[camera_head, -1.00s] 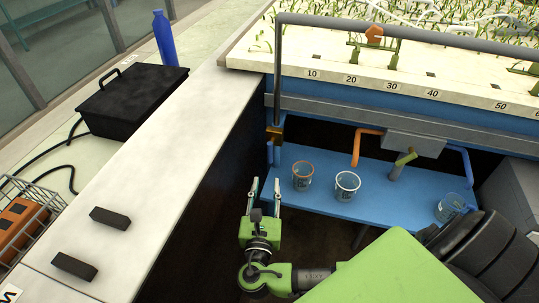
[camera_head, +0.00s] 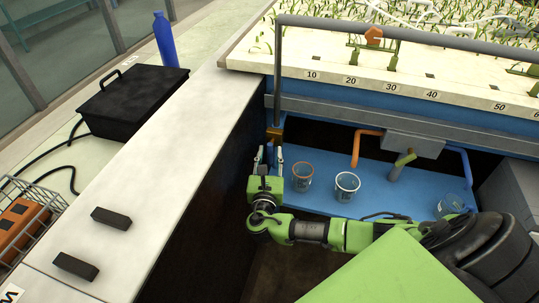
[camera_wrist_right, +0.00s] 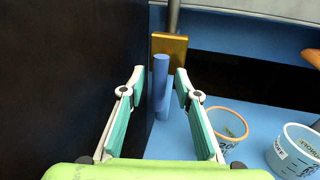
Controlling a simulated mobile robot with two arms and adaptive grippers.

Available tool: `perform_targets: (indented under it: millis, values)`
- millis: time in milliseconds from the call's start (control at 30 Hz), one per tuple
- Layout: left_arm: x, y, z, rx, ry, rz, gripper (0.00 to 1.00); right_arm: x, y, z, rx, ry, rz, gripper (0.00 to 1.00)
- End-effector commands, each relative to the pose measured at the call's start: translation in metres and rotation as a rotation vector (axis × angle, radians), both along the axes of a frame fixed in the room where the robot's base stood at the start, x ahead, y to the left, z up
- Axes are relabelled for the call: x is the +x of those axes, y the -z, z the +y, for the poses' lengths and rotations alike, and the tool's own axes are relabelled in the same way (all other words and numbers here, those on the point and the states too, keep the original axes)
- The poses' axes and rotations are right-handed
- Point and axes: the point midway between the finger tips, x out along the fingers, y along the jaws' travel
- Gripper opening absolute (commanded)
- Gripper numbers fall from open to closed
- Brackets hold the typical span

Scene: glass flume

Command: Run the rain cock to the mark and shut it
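The rain cock shows as a brass block (camera_head: 274,133) at the foot of the grey upright pipe, with a blue lever (camera_head: 270,148) hanging below it. In the right wrist view the brass block (camera_wrist_right: 169,52) is ahead and the blue lever (camera_wrist_right: 160,88) shows between the fingers. My right gripper (camera_head: 268,155) is open, its fingers pointing at the cock. In the wrist view its two fingertips (camera_wrist_right: 160,75) lie on either side of the lever, with gaps showing. Whether the lever is fully between the pads in depth is unclear. No mark for the cock is readable. My left gripper is not in view.
An orange-rimmed beaker (camera_head: 302,172) and a white-rimmed beaker (camera_head: 346,184) stand on the blue shelf (camera_head: 322,205), close right of my gripper. A clear vessel (camera_head: 450,206) is farther right. A dark wall (camera_wrist_right: 70,70) stands close left. An orange pipe (camera_head: 357,147) hangs above the shelf.

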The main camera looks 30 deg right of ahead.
Motion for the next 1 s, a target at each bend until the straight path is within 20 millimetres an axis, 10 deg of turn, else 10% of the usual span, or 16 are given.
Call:
perform_targets:
  millis: [133,267,667,1000]
  values:
    - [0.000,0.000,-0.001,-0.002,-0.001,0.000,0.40,0.000,0.000,0.000,0.000,0.000,0.000,0.30]
    - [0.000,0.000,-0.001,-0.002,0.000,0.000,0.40,0.000,0.000,0.000,0.000,0.000,0.000,0.00]
    - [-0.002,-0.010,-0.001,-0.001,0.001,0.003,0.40,-0.001,-0.003,0.000,-0.022,0.000,0.029,0.00]
    - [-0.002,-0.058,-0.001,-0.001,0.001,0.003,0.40,-0.005,-0.009,-0.002,-0.163,-0.001,0.197,0.00]
